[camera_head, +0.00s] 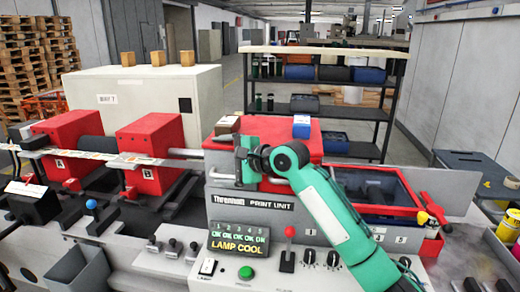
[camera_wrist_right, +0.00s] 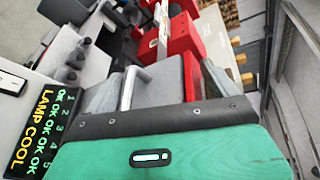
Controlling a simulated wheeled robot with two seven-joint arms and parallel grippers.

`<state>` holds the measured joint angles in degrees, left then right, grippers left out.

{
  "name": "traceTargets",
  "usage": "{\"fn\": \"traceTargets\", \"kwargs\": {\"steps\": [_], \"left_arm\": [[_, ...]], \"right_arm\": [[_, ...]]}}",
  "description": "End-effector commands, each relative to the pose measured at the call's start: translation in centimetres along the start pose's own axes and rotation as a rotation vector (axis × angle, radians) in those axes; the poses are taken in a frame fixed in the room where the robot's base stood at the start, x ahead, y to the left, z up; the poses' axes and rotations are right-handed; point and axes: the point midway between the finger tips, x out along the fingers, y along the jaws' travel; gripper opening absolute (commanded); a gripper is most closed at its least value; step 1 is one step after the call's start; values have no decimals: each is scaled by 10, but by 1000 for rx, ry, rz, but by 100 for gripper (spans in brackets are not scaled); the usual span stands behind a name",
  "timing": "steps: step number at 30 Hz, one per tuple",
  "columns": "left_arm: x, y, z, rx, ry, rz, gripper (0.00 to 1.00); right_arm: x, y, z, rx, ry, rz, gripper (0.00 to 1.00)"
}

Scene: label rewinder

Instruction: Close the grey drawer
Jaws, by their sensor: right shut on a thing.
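The print unit (camera_head: 275,213) stands at the middle of the head view. A pale grey bar handle (camera_head: 221,177) sits on its grey upper front, which I take as the grey drawer's front. The handle also shows in the wrist view (camera_wrist_right: 127,90). My right gripper (camera_head: 241,166), on a green arm, is at the right end of this handle and appears shut on it. The gripper hides part of the drawer front, so how far the drawer stands out cannot be told. My left gripper is not in view.
A lamp panel (camera_head: 239,239), a red-knobbed lever (camera_head: 289,248) and a green button (camera_head: 246,273) lie below the gripper. Two red blocks (camera_head: 151,152) stand left. A clear-lidded bay lies right.

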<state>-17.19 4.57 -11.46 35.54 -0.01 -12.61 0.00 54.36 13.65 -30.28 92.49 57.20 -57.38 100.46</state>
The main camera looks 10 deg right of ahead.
Motion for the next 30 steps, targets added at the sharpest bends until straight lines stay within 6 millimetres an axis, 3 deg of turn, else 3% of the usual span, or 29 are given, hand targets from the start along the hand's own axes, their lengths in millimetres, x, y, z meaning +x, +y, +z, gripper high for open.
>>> {"fn": "traceTargets", "kwargs": {"steps": [1,12,14,30], "left_arm": [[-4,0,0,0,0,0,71],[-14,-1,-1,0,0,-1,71],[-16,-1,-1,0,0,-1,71],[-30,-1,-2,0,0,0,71]], "right_arm": [[-10,-12,1,-9,3,-24,70],[-37,-6,-4,-10,10,-23,54],[-41,-5,-4,-10,11,-22,34],[-74,10,-5,-2,7,-8,34]]}}
